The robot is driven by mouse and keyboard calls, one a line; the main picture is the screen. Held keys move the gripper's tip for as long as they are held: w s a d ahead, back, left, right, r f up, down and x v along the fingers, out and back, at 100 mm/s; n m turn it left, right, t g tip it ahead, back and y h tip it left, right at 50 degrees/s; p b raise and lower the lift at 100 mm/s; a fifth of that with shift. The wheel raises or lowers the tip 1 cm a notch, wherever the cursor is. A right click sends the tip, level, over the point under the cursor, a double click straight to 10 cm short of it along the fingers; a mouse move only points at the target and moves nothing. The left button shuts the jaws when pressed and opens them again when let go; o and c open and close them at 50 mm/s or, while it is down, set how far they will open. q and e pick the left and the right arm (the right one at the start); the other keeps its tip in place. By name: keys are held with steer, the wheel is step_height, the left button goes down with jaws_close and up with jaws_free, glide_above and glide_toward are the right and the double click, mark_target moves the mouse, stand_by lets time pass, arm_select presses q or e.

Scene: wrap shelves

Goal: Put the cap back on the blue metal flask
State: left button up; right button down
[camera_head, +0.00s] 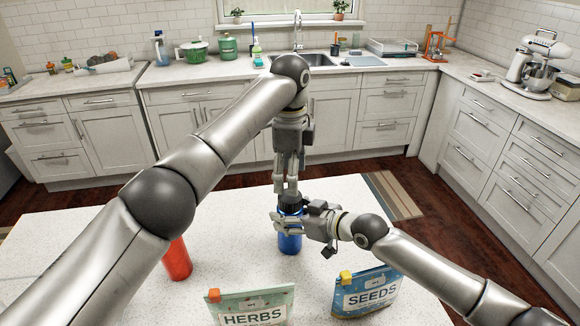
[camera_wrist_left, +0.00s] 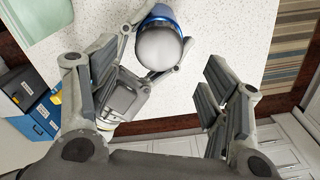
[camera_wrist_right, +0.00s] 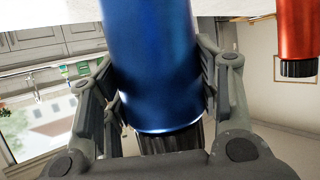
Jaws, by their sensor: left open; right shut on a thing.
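The blue metal flask (camera_head: 290,243) stands upright on the white speckled table. A dark ribbed cap (camera_wrist_right: 172,138) sits at its top end; I cannot tell whether it is fully seated. From above, the left wrist view shows the cap's round grey top (camera_wrist_left: 160,47) inside a blue rim. My right gripper (camera_head: 287,222) is shut around the upper body of the flask from the right. My left gripper (camera_head: 287,190) points down just above the cap, its fingers (camera_wrist_left: 158,95) open and apart, with nothing held between them. Its fingers partly hide the cap in the head view.
A red flask (camera_head: 177,260) stands left of the blue one, partly behind my left arm. A HERBS pouch (camera_head: 250,306) and a SEEDS pouch (camera_head: 366,293) stand at the table's near side. The table (camera_head: 232,232) is clear between the flasks. Counters line the far walls.

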arm_select(q)
steer(key=n, duration=0.5)
steer(key=shift+r, duration=0.15)
steer(key=n, duration=0.6)
steer(key=shift+r, duration=0.15)
steer(key=n, duration=0.5)
steer(key=shift+r, duration=0.15)
steer(key=n, duration=0.3)
steer(key=shift+r, duration=0.1)
steer(key=n, duration=0.4)
steer(key=shift+r+n, duration=0.1)
steer(key=shift+n, duration=0.3)
steer(key=n, duration=0.4)
steer(key=shift+r+n, duration=0.15)
steer(key=shift+n, duration=0.15)
steer(key=n, duration=0.3)
